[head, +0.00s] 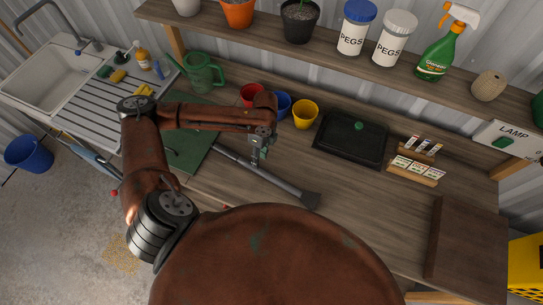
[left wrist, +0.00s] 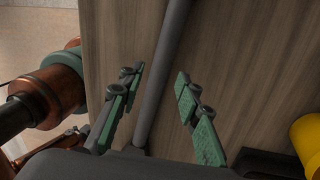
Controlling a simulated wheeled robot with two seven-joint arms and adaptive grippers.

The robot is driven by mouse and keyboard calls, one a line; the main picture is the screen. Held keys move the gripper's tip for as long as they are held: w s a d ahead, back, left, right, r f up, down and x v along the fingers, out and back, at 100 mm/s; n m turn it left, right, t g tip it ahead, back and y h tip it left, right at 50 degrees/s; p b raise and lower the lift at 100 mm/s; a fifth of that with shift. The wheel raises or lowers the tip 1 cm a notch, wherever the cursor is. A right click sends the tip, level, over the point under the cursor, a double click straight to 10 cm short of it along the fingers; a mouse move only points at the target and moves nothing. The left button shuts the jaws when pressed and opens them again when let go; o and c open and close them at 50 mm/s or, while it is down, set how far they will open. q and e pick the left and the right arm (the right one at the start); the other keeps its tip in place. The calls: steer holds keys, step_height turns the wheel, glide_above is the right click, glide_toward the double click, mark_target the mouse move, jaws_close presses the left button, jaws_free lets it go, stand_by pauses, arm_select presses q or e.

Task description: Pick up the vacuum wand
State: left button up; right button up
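The vacuum wand (head: 262,172) is a long grey tube with a wide dark nozzle. It lies slantwise on the wooden workbench, its nozzle toward the bench's front edge. My left gripper (head: 261,151) is over the bench close to the tube, pointing down. In the left wrist view, the gripper (left wrist: 160,74) is open, with green-padded fingers apart. The wand's tube (left wrist: 166,70) runs through the gap between them, with space visible on both sides. Whether the fingertips are low enough to flank the tube is hard to tell. My right gripper is not in view.
Red (head: 252,94), blue (head: 282,103) and yellow cups (head: 305,114) stand just behind the gripper. A black tray (head: 351,139) and seed packet racks (head: 416,170) are to the right. A green watering can (head: 203,73) is at left. The bench right of the nozzle is fairly clear.

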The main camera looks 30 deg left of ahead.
mark_target(260, 168)
arm_select(q)
step_height(260, 168, down, 2)
steer(key=shift+f, duration=0.2)
steer(key=f, duration=0.4)
steer(key=shift+s+f, duration=0.2)
steer(key=shift+s, duration=0.2)
steer(key=shift+s+f, duration=0.1)
steer(key=shift+f, duration=0.2)
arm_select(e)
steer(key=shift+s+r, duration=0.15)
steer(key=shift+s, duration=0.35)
arm_select(q)
jaws_close()
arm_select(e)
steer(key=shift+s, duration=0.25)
